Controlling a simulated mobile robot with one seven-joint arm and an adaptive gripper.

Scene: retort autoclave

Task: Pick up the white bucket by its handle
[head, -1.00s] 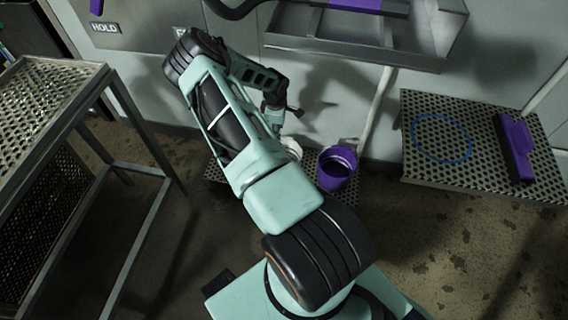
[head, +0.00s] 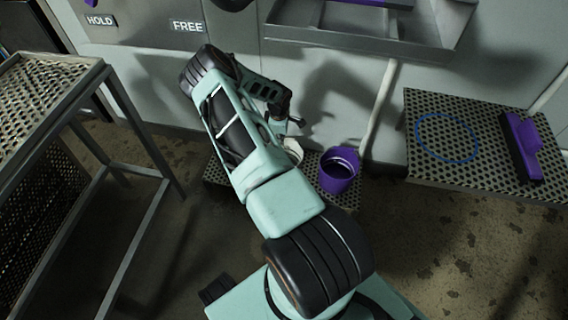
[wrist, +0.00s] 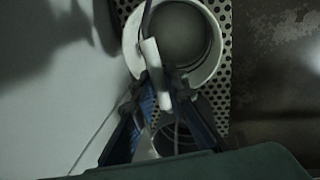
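The white bucket (wrist: 206,72) stands on a perforated low platform, seen from above in the wrist view. In the head view only a small part of the white bucket (head: 292,150) shows beside my arm. Its handle (wrist: 152,62) has a white grip and crosses the bucket's mouth on the left side. My gripper (wrist: 156,88) is over the bucket's near rim, with its two fingers on either side of the handle's lower end. A gap seems to show between fingers and handle; contact is hard to judge in the dim light. In the head view my gripper (head: 290,122) is above the bucket.
A purple bucket (head: 339,172) stands close to the right of the white one. The low perforated platform (head: 222,172) sits against the grey wall. A perforated table (head: 425,168) with a purple brush (head: 521,146) is at right; a metal rack (head: 143,168) is at left.

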